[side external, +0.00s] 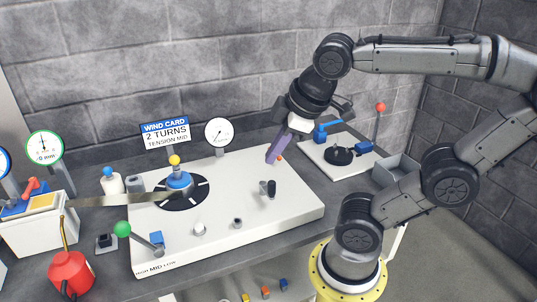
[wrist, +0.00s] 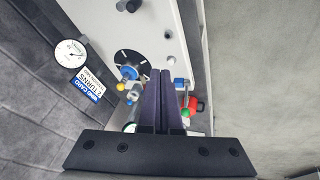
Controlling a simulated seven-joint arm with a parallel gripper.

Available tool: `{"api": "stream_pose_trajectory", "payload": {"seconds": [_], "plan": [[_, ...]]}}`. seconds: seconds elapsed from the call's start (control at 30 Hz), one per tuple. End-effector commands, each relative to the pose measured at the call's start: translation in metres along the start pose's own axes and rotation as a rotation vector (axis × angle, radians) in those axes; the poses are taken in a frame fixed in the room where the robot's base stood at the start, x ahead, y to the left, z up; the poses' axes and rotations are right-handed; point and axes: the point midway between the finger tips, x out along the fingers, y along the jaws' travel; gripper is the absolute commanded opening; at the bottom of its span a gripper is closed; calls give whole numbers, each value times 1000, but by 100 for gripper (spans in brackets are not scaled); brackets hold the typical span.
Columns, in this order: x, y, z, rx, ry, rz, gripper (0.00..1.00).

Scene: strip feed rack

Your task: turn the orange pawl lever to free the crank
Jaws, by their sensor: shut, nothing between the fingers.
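My gripper (side external: 271,160) has purple fingers and hangs over the back right part of the white board (side external: 215,222). Its fingers are pressed together and empty, and they show side by side in the wrist view (wrist: 160,75). A blue hub with a yellow knob (side external: 175,161) sits on a black dial (side external: 182,204) at the board's left. A black upright handle (side external: 268,188) stands on the board in front of the fingers.
A lever with a green ball (side external: 122,229) is at the front left. A wind card sign (side external: 166,133) and a gauge (side external: 219,132) stand behind. A red can (side external: 70,272) is at front left. A second white board with a black disc (side external: 340,155) and a grey bin (side external: 396,168) are right.

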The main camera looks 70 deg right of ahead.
Motion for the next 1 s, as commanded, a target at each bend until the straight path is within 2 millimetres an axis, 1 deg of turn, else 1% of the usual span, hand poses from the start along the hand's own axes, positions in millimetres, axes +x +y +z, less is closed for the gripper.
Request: {"api": "stream_pose_trajectory", "payload": {"seconds": [0.03, 0.13, 0.27, 0.37, 0.4, 0.47, 0.53, 0.67, 0.7, 0.77, 0.8, 0.9, 1.0], "plan": [[0, 11, -8, -49, -30, 11, 0], [2, 32, -22, -147, -90, 30, 0], [11, 65, -41, -268, -191, 40, 0], [26, 94, -55, -357, -282, 33, 0], [34, 106, -59, -389, -319, 28, 0], [46, 124, -65, -431, -374, 15, 0], [63, 144, -69, -474, -435, -5, 0], [101, 180, -69, -528, -545, -56, 0], [114, 190, -66, -539, -578, -74, 0], [134, 204, -62, -547, -623, -102, 0], [147, 212, -57, -546, -650, -119, 0], [179, 227, -44, -529, -705, -161, 0], [203, 233, -30, -510, -741, -201, 0]]}}
